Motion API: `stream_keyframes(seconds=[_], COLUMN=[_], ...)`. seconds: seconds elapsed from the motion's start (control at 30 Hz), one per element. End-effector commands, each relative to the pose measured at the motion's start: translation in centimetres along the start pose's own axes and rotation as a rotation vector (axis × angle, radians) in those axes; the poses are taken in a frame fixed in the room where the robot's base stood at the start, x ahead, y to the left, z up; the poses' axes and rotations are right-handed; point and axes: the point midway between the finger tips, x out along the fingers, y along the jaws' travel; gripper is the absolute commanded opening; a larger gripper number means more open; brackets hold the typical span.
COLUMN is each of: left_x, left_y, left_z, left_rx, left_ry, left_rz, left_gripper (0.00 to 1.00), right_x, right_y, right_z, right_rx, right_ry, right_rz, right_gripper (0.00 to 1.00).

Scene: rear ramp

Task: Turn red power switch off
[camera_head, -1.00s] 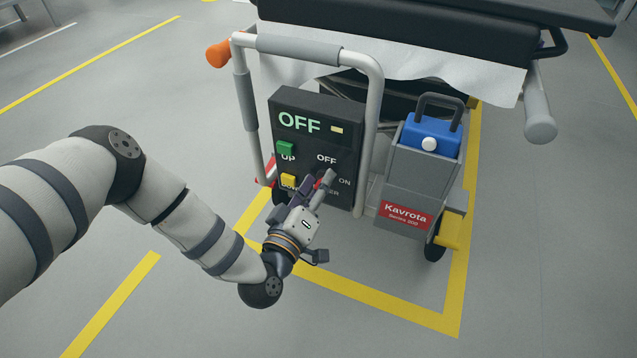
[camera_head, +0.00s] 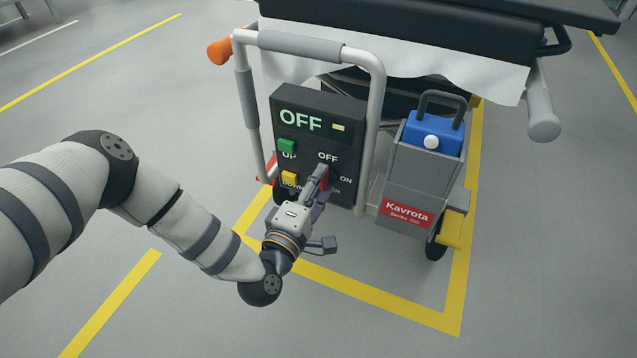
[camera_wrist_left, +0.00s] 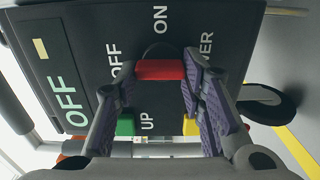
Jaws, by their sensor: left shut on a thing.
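The red power switch (camera_wrist_left: 160,70) is a red bar on the dark control panel (camera_head: 348,112). In the left wrist view it lies between my left gripper's two fingers (camera_wrist_left: 161,74), which are shut on it. The bar lies along the panel's up-down direction, in line with the OFF label rather than ON. In the head view my left gripper (camera_head: 322,178) reaches the panel's lower right and hides most of the switch. The display (camera_head: 300,120) reads OFF in green letters. My right gripper is not in view.
A green UP button (camera_head: 287,146) and a yellow button (camera_head: 290,178) sit left of the switch. A grey tube handle (camera_head: 374,110) frames the panel. A grey box (camera_head: 408,185) with a blue unit (camera_head: 433,135) stands to the right. Open floor lies in front.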

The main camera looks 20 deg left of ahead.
Motion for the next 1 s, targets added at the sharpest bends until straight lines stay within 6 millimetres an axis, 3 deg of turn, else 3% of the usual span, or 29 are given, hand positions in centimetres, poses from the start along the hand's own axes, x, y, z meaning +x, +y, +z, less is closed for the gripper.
stream_keyframes(seconds=[0.53,0.57,0.63,1.0], left_x=[-0.08,-0.08,-0.07,-0.7], left_y=[-0.08,-0.07,-0.07,-0.09], left_z=[0.16,0.16,0.15,0.08], left_rx=[-0.026,-0.026,-0.025,-0.024], left_ry=[-0.004,-0.004,-0.004,-0.003], left_rz=[-0.002,-0.002,-0.002,-0.003], left_gripper=[0.09,0.39,0.55,0.57], right_x=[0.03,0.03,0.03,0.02], right_y=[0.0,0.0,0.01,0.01], right_z=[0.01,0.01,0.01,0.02], right_rx=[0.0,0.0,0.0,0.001], right_ry=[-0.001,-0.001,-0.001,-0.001], right_rz=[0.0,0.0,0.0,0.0], right_gripper=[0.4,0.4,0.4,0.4])
